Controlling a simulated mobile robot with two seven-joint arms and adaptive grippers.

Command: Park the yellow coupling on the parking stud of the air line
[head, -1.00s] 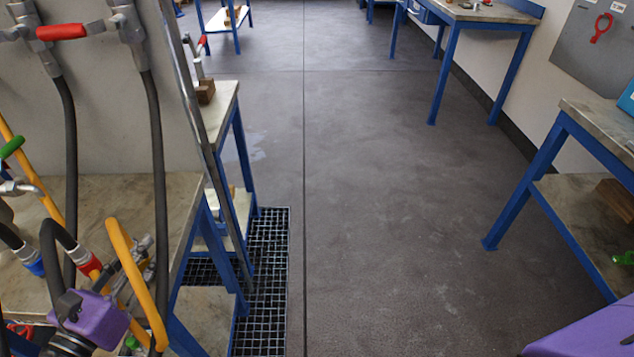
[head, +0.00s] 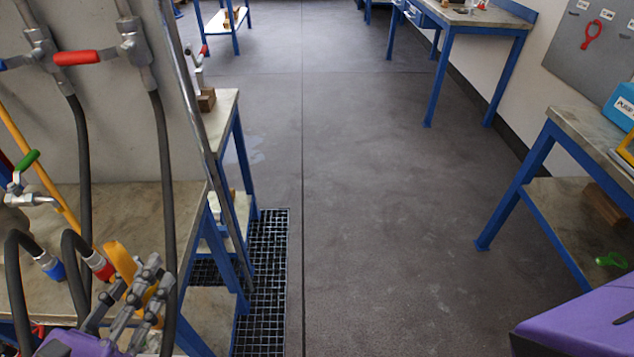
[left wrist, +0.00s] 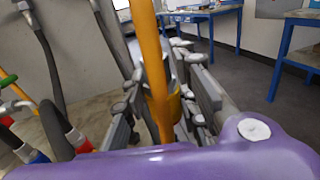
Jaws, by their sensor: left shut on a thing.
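My left gripper (head: 140,295), with a purple body and grey fingers, is at the lower left of the head view. It is shut around a yellow piece that I take for the yellow coupling (left wrist: 174,104), on the yellow hose (left wrist: 152,50). In the head view the fingers hide most of this piece; a bit of the yellow hose (head: 118,258) shows behind them. The yellow air line pipe (head: 38,158) runs down the panel at the left, by a valve with a green handle (head: 25,162). I cannot make out the parking stud.
Black hoses with a red coupling (head: 100,265) and a blue coupling (head: 50,266) stand left of the gripper. Another black hose (head: 165,200) hangs close behind it. The bench edge and a metal post (head: 195,120) lie to the right. The floor (head: 400,200) beyond is clear.

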